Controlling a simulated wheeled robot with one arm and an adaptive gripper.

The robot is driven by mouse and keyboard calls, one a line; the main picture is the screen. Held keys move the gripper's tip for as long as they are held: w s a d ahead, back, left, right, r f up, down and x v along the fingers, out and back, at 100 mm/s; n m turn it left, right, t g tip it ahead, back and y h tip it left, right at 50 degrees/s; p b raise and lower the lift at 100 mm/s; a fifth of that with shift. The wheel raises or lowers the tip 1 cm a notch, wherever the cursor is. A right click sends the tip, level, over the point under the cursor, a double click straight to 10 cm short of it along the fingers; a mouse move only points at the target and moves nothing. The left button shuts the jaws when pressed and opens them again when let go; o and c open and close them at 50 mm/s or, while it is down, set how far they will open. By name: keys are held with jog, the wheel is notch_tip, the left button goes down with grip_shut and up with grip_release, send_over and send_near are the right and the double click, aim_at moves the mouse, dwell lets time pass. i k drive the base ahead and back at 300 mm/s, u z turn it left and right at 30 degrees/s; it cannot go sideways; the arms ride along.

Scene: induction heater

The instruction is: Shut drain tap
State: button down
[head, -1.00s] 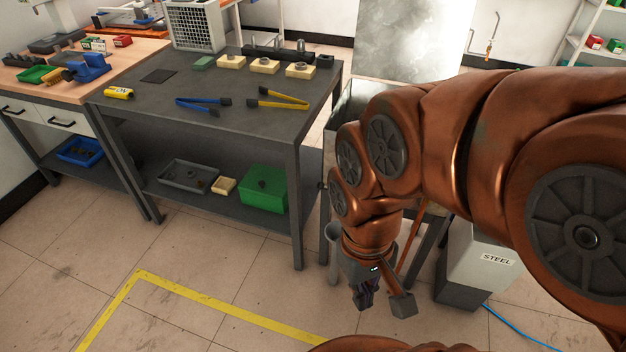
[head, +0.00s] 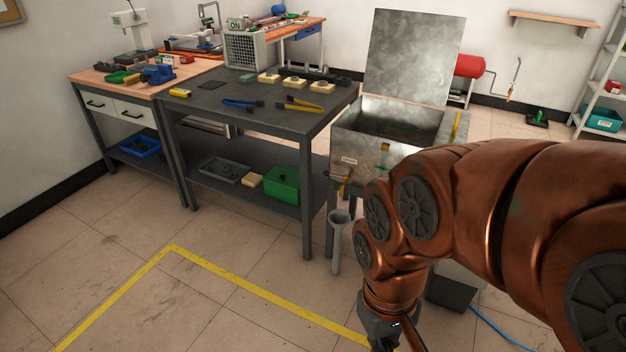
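A metal tank (head: 350,144) with its lid (head: 412,60) raised stands right of the dark workbench. A small brass-yellow tap (head: 343,186) is low on the tank's front left, above a grey upright drain pipe (head: 337,248) with a wide mouth. The tap is small in the picture, and I cannot tell its handle position for sure. My gripper (head: 390,346) hangs down at the bottom edge, lower in the picture than the tap and apart from it. Its fingertips are cut off by the frame, so its opening is unclear.
The dark workbench (head: 240,119) holds tongs and small blocks; a green box (head: 282,184) is on its lower shelf. A grey bin (head: 450,289) stands behind my arm, with a blue hose (head: 500,335) nearby. Floor inside the yellow line (head: 250,290) is clear.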

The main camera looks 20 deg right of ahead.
aim_at(344, 177)
jog(key=u, duration=0.55)
jog(key=i, duration=1.35)
jog(key=z, duration=0.15)
